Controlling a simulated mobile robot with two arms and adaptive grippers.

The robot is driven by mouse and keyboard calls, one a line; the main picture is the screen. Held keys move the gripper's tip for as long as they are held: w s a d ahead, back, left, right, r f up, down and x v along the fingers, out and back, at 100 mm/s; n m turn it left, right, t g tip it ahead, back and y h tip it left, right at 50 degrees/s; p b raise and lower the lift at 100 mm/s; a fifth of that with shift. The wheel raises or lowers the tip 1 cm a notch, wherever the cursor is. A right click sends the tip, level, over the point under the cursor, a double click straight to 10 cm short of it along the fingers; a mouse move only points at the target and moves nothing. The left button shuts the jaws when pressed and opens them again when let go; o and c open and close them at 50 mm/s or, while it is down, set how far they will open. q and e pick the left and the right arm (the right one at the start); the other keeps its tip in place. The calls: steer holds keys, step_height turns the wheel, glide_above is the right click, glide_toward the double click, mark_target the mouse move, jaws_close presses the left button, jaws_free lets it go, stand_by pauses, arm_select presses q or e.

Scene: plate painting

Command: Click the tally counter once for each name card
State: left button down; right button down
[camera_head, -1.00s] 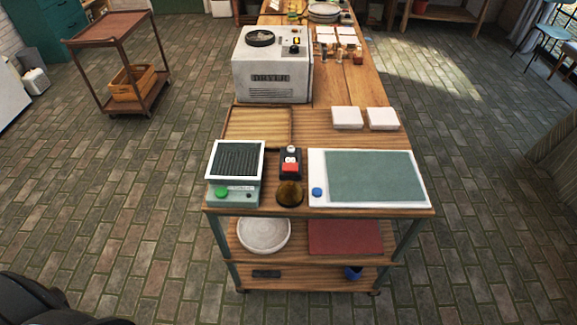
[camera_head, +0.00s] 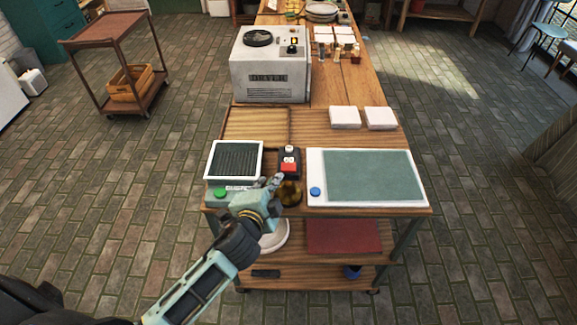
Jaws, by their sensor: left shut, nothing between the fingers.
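A small black device with a red front and a white top button, which looks like the tally counter (camera_head: 289,161), stands near the front of the wooden table. My left gripper (camera_head: 274,182) is shut and empty, just in front of the counter and slightly to its left. It partly covers a dark amber round object (camera_head: 291,194). I cannot tell whether its tips touch anything. Several small white cards or tiles (camera_head: 324,38) lie far back on the table, with small upright items before them; I cannot read any names. My right gripper is out of view.
A scale-like device with a green button (camera_head: 234,160) stands left of the counter. A white-framed green pad (camera_head: 370,176) lies to the right. Behind are an empty wooden tray (camera_head: 256,126), two white blocks (camera_head: 345,117) and a white box marked dryer (camera_head: 268,70).

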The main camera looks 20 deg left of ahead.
arm_select(q)
steer(key=w+d+r+m+g+h, duration=0.1)
steer(key=w+d+r+m+h, duration=0.3)
steer(key=d+r+m+h, duration=0.7)
steer(key=w+d+r+m+h, duration=0.3)
steer(key=w+d+r+m, duration=0.15)
steer(key=m, duration=1.25)
steer(key=w+a+f+m+g+y, duration=0.4)
steer(key=a+f+m+g+y, duration=0.2)
steer(key=a+m, duration=0.6)
step_height(320, 180, down, 2)
steer(key=shift+a+f+y, duration=0.2)
steer(key=shift+a+y, duration=0.1)
steer(key=shift+y, duration=0.3)
steer(key=shift+f, duration=0.1)
